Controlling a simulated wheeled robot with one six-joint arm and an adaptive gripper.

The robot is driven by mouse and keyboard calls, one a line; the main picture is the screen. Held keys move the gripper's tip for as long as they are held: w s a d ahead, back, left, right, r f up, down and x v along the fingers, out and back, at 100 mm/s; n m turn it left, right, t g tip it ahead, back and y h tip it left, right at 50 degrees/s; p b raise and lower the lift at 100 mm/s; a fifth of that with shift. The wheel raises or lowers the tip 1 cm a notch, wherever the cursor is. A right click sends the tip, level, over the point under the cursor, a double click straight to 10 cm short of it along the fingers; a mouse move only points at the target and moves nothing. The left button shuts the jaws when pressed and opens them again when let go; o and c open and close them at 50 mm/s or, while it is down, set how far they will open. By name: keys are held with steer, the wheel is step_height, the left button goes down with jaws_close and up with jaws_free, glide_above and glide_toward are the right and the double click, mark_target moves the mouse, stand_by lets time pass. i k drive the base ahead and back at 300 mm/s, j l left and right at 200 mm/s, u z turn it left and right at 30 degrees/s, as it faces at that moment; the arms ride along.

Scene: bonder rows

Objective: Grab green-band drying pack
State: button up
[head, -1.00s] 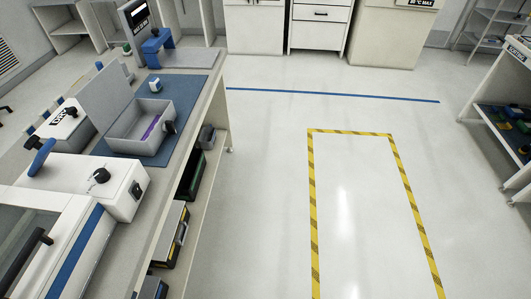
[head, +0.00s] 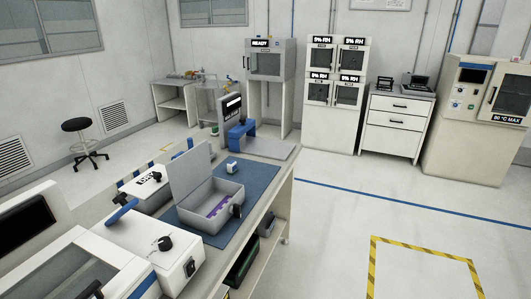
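No pack with a clearly green band can be made out in the head view. A small whitish block (head: 232,169) sits on the blue mat (head: 262,181) behind the open grey box (head: 204,222); its band colour is too small to tell. The grey box has its lid raised and a purple strip (head: 218,207) inside. My gripper is not in view.
The bench also carries a blue device (head: 240,134), a display (head: 231,108) and a white machine with a black knob (head: 165,243) nearby. White cabinets (head: 333,97) and drawers (head: 393,127) stand along the back wall. The floor right of the bench is clear.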

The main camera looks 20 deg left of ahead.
mark_target(231, 168)
steer(key=i+l+u, duration=0.15)
steer(key=i+l, duration=0.2)
steer(key=i+l+u, duration=0.1)
steer(key=i+l, duration=0.25)
steer(key=i+l+u, duration=0.15)
steer(key=i+l, duration=0.15)
steer(key=l, duration=0.15)
steer(key=i+l+u, duration=0.1)
steer(key=i+l, duration=0.2)
steer(key=l, duration=0.15)
steer(key=i+l+u, duration=0.15)
steer(key=l, duration=0.35)
steer(key=i, duration=0.1)
